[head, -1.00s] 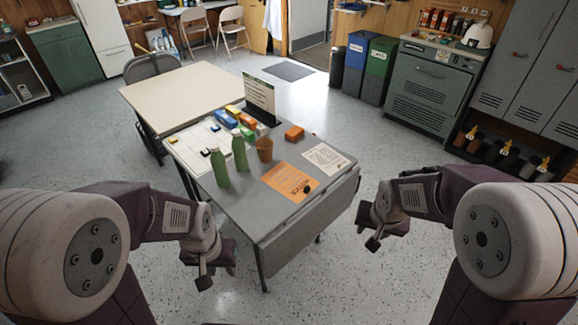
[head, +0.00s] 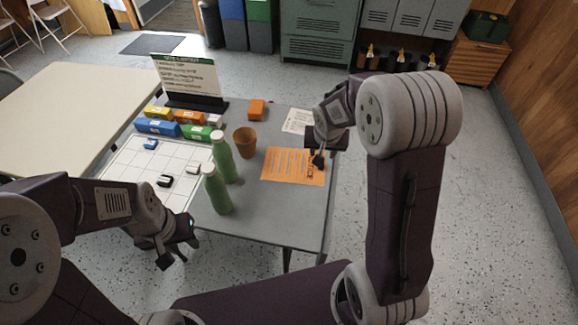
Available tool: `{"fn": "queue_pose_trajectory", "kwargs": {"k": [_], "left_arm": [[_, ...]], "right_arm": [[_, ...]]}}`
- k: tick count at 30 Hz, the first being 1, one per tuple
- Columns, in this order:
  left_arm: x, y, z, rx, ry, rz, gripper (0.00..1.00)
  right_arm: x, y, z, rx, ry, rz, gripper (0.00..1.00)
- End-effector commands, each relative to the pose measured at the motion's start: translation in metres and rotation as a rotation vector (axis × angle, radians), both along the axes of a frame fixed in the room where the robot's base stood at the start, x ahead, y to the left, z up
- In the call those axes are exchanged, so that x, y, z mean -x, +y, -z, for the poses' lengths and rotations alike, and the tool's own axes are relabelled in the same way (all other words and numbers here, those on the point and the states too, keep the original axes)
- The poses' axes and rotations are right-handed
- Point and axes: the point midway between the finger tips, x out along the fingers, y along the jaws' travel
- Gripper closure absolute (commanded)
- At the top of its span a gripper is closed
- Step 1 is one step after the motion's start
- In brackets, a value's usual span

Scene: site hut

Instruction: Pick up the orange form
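The orange form (head: 288,168) lies flat on the right part of the grey table, with dark print on it. My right gripper (head: 319,158) is over the form's far right corner and hides part of it. I cannot tell whether it touches the paper or whether its fingers are apart. A small dark piece at its tip could be a finger or the dark object seen on the form earlier. My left gripper (head: 178,250) is open and empty, low by the table's near left edge, well away from the form.
Two green bottles (head: 218,190) and a brown cup (head: 244,141) stand left of the form. A white sheet (head: 296,121) lies behind it, and an orange block (head: 257,109) farther back. A gridded white board (head: 150,180), coloured boxes (head: 158,127) and a sign (head: 188,78) occupy the left side.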

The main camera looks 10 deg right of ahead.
Motion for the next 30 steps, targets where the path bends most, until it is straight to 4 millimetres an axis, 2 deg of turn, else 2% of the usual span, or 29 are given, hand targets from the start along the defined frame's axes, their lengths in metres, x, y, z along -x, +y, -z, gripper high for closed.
{"fn": "queue_pose_trajectory", "kwargs": {"k": [4,10,17,21,24,30], "left_arm": [[0.0,0.0,0.002,0.0,-0.001,0.0,0.64],[0.0,0.0,0.009,0.0,-0.001,0.0,0.64],[0.0,0.0,0.011,0.0,-0.001,0.0,0.64],[0.0,0.0,0.021,0.0,-0.001,0.0,0.64],[0.0,0.0,0.024,0.0,-0.001,0.0,0.64],[0.0,0.0,0.024,0.0,-0.001,0.0,0.64]], "right_arm": [[0.0,-0.001,0.003,0.0,0.0,0.002,0.58],[-0.009,-0.005,0.031,0.0,0.003,0.003,0.58],[-0.014,-0.006,0.042,0.001,0.0,0.001,0.58],[-0.019,-0.007,0.07,0.0,0.004,0.003,0.58],[-0.025,-0.01,0.083,-0.001,0.002,0.003,0.58],[-0.028,-0.01,0.087,-0.001,0.0,0.002,0.58]]}}
